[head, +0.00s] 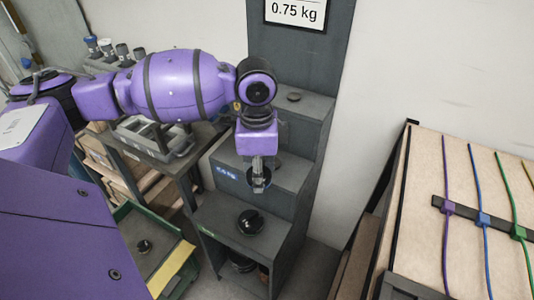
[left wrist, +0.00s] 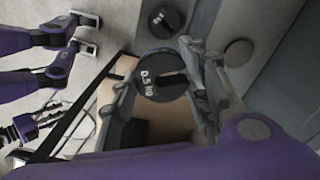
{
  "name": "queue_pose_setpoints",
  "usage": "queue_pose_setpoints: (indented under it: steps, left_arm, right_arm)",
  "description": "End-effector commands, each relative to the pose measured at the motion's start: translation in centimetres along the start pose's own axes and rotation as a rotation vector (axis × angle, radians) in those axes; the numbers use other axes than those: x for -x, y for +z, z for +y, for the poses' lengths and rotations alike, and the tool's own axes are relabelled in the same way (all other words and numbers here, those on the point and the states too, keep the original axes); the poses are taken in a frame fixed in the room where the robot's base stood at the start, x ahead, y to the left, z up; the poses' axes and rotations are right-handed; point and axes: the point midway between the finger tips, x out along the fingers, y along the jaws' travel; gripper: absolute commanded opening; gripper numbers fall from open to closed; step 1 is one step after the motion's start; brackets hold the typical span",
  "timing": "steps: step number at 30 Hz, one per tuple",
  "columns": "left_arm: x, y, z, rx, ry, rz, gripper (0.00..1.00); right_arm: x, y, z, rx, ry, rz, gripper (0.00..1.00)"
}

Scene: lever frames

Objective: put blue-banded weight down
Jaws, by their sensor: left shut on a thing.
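My left gripper (head: 260,182) points down over the stepped grey stand (head: 300,150), in front of its middle step. In the left wrist view its fingers (left wrist: 166,88) are shut on a dark slotted disc weight (left wrist: 152,90) marked 0.5 kg. The weight (head: 259,184) is small and partly hidden by the fingers in the head view; I cannot make out a blue band on it. A blue label (head: 226,172) is on the front of the middle step. A purple and black part at the left of the wrist view may be my right gripper (left wrist: 40,125); its state is unclear.
Another dark weight (head: 250,221) sits on the lowest step, and a small one (head: 294,97) on the upper step. A green tray (head: 128,228) holds a dark knobbed weight (head: 144,246). A wooden panel with coloured cables (head: 470,210) stands at right.

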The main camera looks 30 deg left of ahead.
Motion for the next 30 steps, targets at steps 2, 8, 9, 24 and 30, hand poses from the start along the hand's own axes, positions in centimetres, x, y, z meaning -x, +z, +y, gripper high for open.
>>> queue_pose_setpoints:
  steps: [2,8,9,24,30]
  left_arm:
    - [2.3,1.2,-0.8,-0.108,-0.01,0.005,0.0]
    - [4.6,3.6,-2.0,-0.348,-0.01,0.004,0.0]
    - [4.9,3.9,-2.2,-0.381,-0.009,0.004,0.0]
    - [2.6,1.4,-7.2,-0.49,0.0,0.005,0.0]
    - [-0.1,-1.1,-10.7,-0.489,0.003,0.003,0.0]
  right_arm:
    - [1.2,-2.6,0.1,0.001,0.001,0.033,0.4]
    - [2.5,-5.5,0.3,0.003,0.002,0.076,0.4]
    - [2.7,-6.0,0.3,0.004,0.003,0.083,0.4]
    - [3.0,-4.6,0.5,0.006,0.006,0.059,0.4]
    - [2.6,-4.2,0.5,0.009,0.005,0.053,0.4]
